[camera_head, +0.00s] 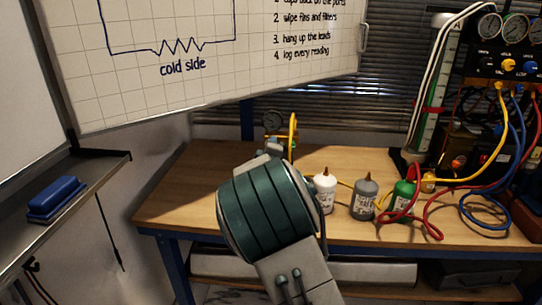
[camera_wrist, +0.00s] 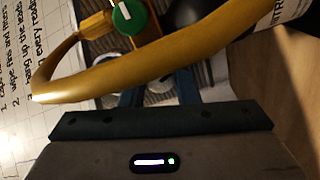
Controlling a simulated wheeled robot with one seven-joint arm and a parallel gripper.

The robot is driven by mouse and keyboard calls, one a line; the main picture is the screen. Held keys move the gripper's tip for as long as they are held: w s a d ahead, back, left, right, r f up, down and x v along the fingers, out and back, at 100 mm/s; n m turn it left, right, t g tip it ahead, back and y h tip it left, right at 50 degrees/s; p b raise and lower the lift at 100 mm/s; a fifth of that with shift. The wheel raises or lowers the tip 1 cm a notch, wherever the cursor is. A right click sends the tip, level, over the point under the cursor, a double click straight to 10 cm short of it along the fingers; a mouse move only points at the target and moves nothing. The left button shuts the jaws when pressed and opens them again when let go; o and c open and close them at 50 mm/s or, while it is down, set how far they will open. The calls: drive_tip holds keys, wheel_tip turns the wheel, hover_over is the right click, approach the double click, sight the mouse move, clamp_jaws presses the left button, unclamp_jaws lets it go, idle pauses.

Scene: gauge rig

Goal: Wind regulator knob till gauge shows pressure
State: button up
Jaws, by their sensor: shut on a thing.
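In the wrist view my gripper (camera_wrist: 159,86) reaches in under a thick yellow hose (camera_wrist: 150,73), its two dark fingers on either side of a pale, rounded part. It is shut on the regulator knob, but the hose hides the fingertips and most of the grip. A green knob with a white mark (camera_wrist: 129,17) shows above the hose, clear of the fingers. In the head view a small round gauge (camera_head: 273,121) stands at the back of the bench beside the yellow hose (camera_head: 292,135). Its needle is too small to read.
On the wooden bench (camera_head: 185,195), white (camera_head: 325,194), grey (camera_head: 364,199) and green (camera_head: 404,201) bottles stand right of my arm. Loose coloured hoses and a manifold (camera_head: 508,66) with gauges are farther right. A whiteboard (camera_head: 200,75) hangs above; the bench's left end is clear.

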drive_tip(key=shift+a+f+m+b, duration=0.1)
drive_tip(key=shift+m+b, duration=3.2)
drive_tip(key=shift+m, duration=2.2)
drive_tip(key=shift+a+f+m+b, duration=0.1)
drive_tip(key=shift+m+b, duration=3.2)
drive_tip(key=shift+m, duration=2.2)
drive_tip(key=o, duration=1)
drive_tip(key=shift+r, duration=0.1)
drive_tip(key=shift+s, duration=0.15)
drive_tip(key=s, duration=1.3)
drive_tip(key=shift+s+d+p, duration=0.25)
drive_tip(key=shift+s+p, duration=0.05)
drive_tip(key=shift+p, duration=0.05)
